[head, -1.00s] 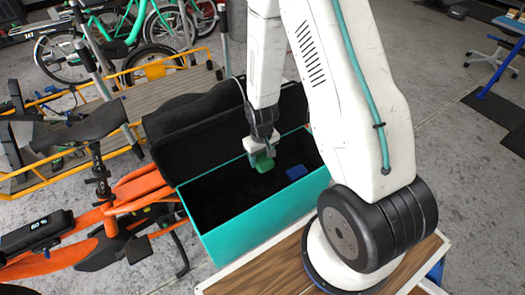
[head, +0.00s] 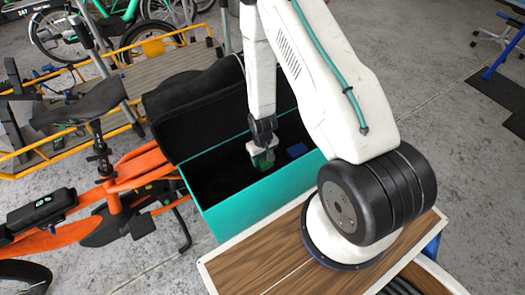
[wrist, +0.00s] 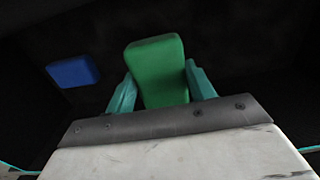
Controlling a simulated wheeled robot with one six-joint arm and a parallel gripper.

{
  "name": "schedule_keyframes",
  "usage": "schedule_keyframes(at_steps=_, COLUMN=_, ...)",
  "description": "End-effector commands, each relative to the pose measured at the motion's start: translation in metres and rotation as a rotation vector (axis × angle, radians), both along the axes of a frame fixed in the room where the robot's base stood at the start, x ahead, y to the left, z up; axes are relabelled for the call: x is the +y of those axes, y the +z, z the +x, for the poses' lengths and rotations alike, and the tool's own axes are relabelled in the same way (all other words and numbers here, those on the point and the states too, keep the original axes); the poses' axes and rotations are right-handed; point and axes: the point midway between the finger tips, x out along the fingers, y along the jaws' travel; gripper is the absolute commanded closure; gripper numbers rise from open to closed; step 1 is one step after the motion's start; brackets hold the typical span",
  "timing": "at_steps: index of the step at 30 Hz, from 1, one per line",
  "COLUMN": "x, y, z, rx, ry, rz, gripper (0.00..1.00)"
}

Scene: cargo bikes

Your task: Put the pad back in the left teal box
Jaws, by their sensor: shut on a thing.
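The teal box (head: 262,208) stands open on the orange cargo bike, with a dark inside. My gripper (head: 262,160) is inside the box opening, pointing down. It is shut on a green pad (wrist: 158,72), which sits between the two teal fingers in the wrist view. In the head view the green pad (head: 264,161) shows small below the gripper. A blue pad (head: 297,150) lies in the box to the right of the green one, and it also shows in the wrist view (wrist: 73,72) at the left. How far the green pad is above the box floor I cannot tell.
The black lid (head: 195,115) is open at the back left of the box. The orange bike frame (head: 138,170) is at the left. A wood-topped table (head: 265,270) is in front, under my arm's base. Other bikes stand behind.

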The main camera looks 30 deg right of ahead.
Motion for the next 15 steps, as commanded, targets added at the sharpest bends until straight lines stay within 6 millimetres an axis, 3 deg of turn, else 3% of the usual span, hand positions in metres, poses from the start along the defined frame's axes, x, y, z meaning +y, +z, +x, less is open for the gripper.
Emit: schedule_keyframes(at_steps=15, x=0.0, y=-0.069, z=0.0, rx=0.001, ry=0.0, rz=0.0, gripper=0.64)
